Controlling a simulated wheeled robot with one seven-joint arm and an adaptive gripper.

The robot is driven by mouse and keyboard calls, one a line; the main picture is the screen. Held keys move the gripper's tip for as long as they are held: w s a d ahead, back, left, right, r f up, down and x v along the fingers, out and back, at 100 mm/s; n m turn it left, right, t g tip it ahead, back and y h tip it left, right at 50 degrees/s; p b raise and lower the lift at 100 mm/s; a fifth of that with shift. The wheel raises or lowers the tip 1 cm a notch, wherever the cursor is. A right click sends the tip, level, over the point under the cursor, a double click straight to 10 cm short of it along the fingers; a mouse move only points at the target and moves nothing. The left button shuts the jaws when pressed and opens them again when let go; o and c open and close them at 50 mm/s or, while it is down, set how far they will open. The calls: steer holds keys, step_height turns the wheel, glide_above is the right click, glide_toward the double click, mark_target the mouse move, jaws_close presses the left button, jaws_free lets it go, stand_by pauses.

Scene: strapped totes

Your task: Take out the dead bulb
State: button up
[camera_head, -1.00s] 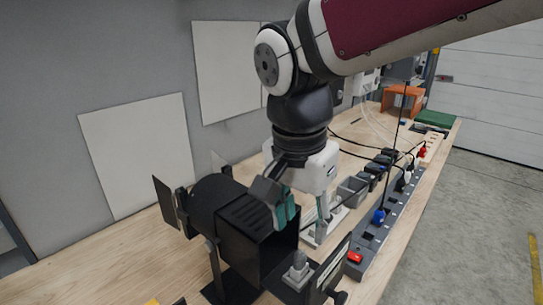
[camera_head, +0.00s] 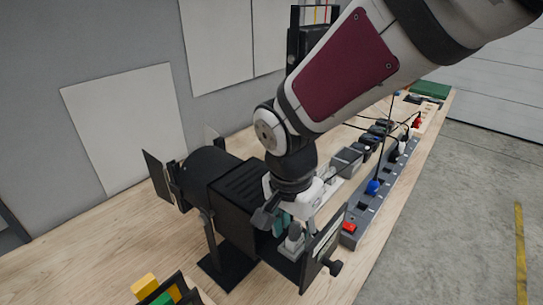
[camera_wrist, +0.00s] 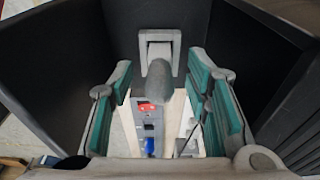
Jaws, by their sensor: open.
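A black lamp housing (camera_head: 232,203) stands on a post and base plate on the bench, with its rear door (camera_head: 322,248) swung open. A grey bulb (camera_head: 294,233) sits upright in a pale square socket on the open rear part. In the wrist view the bulb (camera_wrist: 160,80) points toward the camera, its socket (camera_wrist: 160,42) behind it. My gripper (camera_head: 281,222) is open at the housing's open end. In the wrist view the teal pads of my gripper (camera_wrist: 161,88) stand either side of the bulb, with gaps on both sides. The bulb's lower part is partly hidden in the head view.
Dark housing walls (camera_wrist: 62,75) stand close on both sides of my fingers. A grey power strip (camera_head: 380,205) with a red switch (camera_head: 348,227) and plugs runs along the bench's right side. A box of coloured blocks (camera_head: 165,293) is at the front left.

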mark_target(297, 222)
steer(key=shift+f, duration=0.65)
jaws_close()
steer(key=c, duration=0.9)
jaws_free()
steer(key=shift+c, duration=0.2)
jaws_close()
steer(key=shift+r+p, duration=1.7)
steer(key=shift+r, duration=0.85)
